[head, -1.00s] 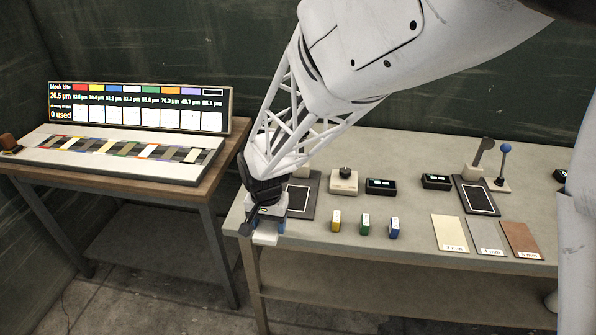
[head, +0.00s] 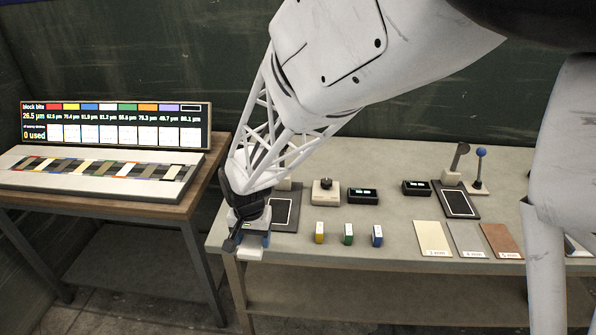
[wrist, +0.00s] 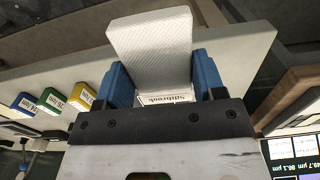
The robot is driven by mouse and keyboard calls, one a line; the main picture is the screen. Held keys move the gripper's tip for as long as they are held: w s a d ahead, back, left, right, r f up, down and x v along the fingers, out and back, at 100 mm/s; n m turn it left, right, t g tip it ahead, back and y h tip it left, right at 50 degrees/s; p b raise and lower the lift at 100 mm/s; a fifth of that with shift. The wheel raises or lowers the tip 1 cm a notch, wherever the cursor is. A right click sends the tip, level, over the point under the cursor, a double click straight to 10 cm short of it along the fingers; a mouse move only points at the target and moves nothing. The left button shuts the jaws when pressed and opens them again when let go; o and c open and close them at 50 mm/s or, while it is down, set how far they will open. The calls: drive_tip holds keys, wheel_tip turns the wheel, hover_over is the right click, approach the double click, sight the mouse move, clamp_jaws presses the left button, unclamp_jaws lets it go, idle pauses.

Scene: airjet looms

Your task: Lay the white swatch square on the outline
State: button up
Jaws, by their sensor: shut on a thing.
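My gripper (head: 250,238) is shut on the white swatch (wrist: 155,45), with a blue finger on each side of it in the wrist view. The swatch has a woven face and a label reading "Siltbrook". In the head view the swatch (head: 249,253) shows at the front left edge of the grey bench, partly hidden by the gripper. A black pad with a white outline (head: 283,210) lies just right of the gripper, its left part hidden by my arm. A second outlined black pad (head: 457,203) lies further right.
Yellow (head: 320,232), green (head: 348,234) and blue (head: 377,235) blocks stand along the front of the bench (head: 400,264). Cream (head: 432,238), grey (head: 467,239) and brown (head: 502,240) plates lie to the right. A display panel (head: 110,126) stands on the wooden table at left.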

drive_tip(key=w+d, duration=0.1)
drive_tip(key=d, duration=0.6)
drive_tip(key=w+d+r, duration=0.1)
drive_tip(key=d, duration=0.2)
drive_tip(key=shift+w+d, duration=0.15)
drive_tip(key=shift+w, duration=0.15)
drive_tip(key=shift+w, duration=0.1)
hover_over(278, 211)
drive_tip(key=shift+f, duration=0.7)
drive_tip(key=shift+f, duration=1.8)
drive_tip(key=o, duration=0.5)
drive_tip(key=shift+f, duration=0.15)
drive_tip(key=shift+c, duration=0.2)
drive_tip(key=o, duration=0.5)
drive_tip(key=shift+c, duration=0.2)
